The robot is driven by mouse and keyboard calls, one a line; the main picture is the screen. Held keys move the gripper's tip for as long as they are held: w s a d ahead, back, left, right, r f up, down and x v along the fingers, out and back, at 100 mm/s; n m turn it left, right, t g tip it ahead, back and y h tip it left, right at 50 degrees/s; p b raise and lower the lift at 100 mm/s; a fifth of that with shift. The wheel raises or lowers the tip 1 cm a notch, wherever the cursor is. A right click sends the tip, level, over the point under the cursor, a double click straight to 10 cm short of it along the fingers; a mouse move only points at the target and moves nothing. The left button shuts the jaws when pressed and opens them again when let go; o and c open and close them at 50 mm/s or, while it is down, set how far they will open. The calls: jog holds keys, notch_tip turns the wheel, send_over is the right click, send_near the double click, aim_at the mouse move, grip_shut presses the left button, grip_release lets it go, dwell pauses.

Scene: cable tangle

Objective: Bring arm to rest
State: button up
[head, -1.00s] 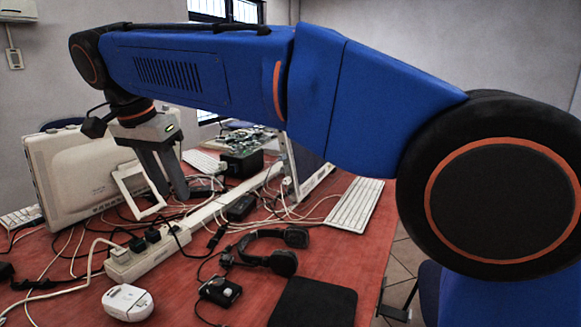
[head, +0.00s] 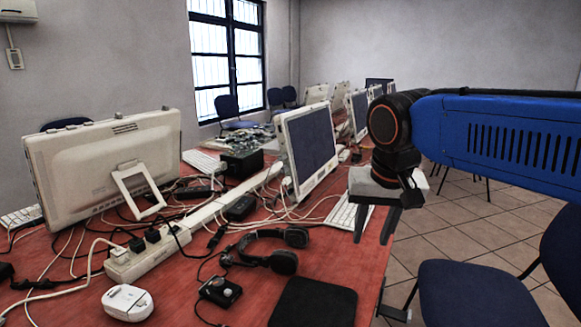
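My gripper (head: 376,225) hangs fingers down at the right edge of the red table (head: 350,254), in front of a white keyboard (head: 345,213) and hiding part of it. Its two dark fingers stand apart, with the red table edge showing between them and nothing held. My blue arm reaches in from the right side of the picture, roughly level, above the tiled floor. Whether the fingertips clear the table top is hard to tell.
The table holds a white monitor back (head: 100,165), another monitor (head: 308,150), a power strip (head: 150,254), tangled cables, a headset (head: 268,256), a white mouse (head: 127,302) and a black pad (head: 313,302). A blue chair (head: 478,293) stands at the lower right.

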jog(key=s+d+f+n+t, duration=0.1)
jog(key=s+d+f, duration=1.1)
jog(key=f, duration=0.3)
jog(key=shift+s+d+t, duration=0.2)
jog(key=shift+s+t, duration=0.1)
jog(key=shift+s, duration=0.4)
jog(key=shift+c, duration=0.6)
